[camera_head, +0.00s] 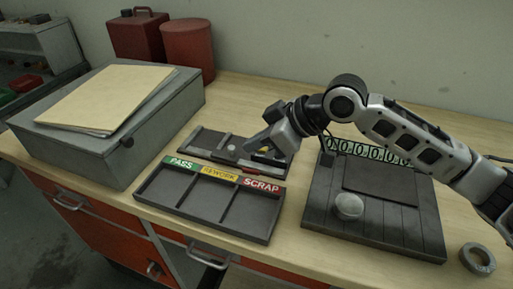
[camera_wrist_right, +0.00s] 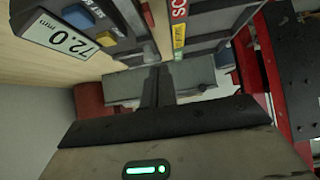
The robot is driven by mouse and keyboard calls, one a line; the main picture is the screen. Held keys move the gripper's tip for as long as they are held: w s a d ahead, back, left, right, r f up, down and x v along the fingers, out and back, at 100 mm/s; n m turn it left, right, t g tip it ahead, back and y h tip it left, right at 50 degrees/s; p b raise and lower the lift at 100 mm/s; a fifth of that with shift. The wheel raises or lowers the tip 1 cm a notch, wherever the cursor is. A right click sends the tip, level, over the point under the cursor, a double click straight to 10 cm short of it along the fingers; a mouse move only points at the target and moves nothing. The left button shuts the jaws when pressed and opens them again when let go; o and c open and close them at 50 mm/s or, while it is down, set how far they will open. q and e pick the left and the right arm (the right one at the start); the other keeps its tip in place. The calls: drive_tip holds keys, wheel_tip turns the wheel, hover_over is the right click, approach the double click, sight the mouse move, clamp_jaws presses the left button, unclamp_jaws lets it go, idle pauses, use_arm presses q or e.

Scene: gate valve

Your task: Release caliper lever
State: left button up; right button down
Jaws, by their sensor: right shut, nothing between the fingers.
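The caliper fixture (camera_head: 205,141) is a dark, low base with grey metal parts behind the sorting tray. In the right wrist view its display (camera_wrist_right: 58,36) reads 72.0 mm, with a blue part (camera_wrist_right: 76,16) and a yellow part beside it. I cannot clearly pick out the lever; my gripper covers part of the fixture. My right gripper (camera_head: 252,145) reaches over the fixture's right part, pointing down and left. Its fingers (camera_wrist_right: 158,80) are shut together with nothing between them. I cannot tell whether they touch the fixture. My left gripper is out of view.
The sorting tray (camera_head: 206,206), labelled PASS, REWORK and SCRAP, looks empty. A dark board (camera_head: 400,215) holds a round metal piece (camera_head: 349,206). A metal ring (camera_head: 477,258) lies at right. A grey case (camera_head: 95,155) and red containers (camera_head: 187,45) stand at left and back.

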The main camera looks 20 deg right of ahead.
drive_tip(key=v, duration=0.9)
drive_tip(key=shift+w+r+b, duration=0.15)
drive_tip(key=shift+r+b, duration=0.25)
drive_tip(key=shift+a, duration=0.1)
